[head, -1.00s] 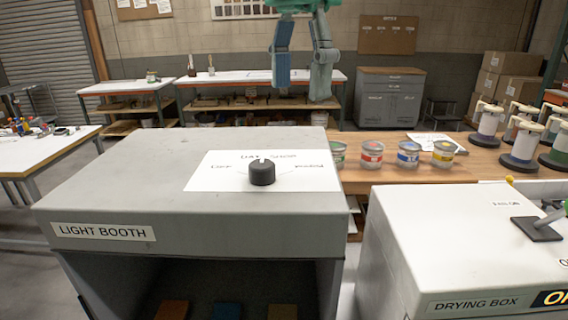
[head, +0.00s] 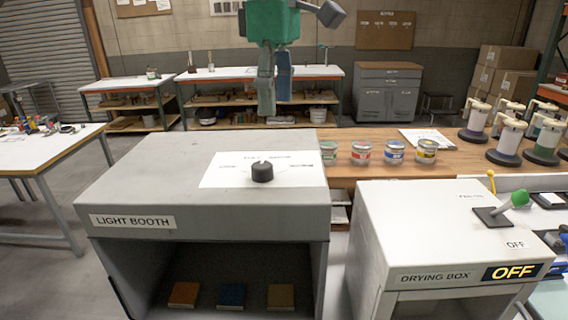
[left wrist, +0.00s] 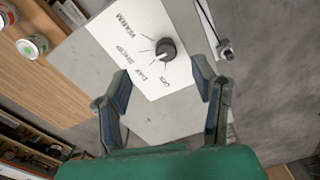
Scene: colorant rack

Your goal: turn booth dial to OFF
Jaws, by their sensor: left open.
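The booth dial (head: 262,173) is a black knob on a white label card (head: 222,176) on top of the grey light booth (head: 130,190). In the left wrist view the dial (left wrist: 166,49) sits among printed words, including WARM, SHOP and DAY; a short word near the fingers is hard to read. I cannot tell for sure which word its mark faces. My left gripper (head: 273,100) is open and empty, above and apart from the dial. In the left wrist view its spread fingers (left wrist: 162,95) lie just below the dial in the picture. My right gripper is not in view.
The drying box (head: 415,225) stands right of the booth, with a green-knobbed lever (head: 519,198) and an OFF display (head: 515,271). Several paint cans (head: 394,152) and white-topped stands (head: 509,140) are on the wooden table behind. Colored blocks (head: 231,296) lie inside the booth.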

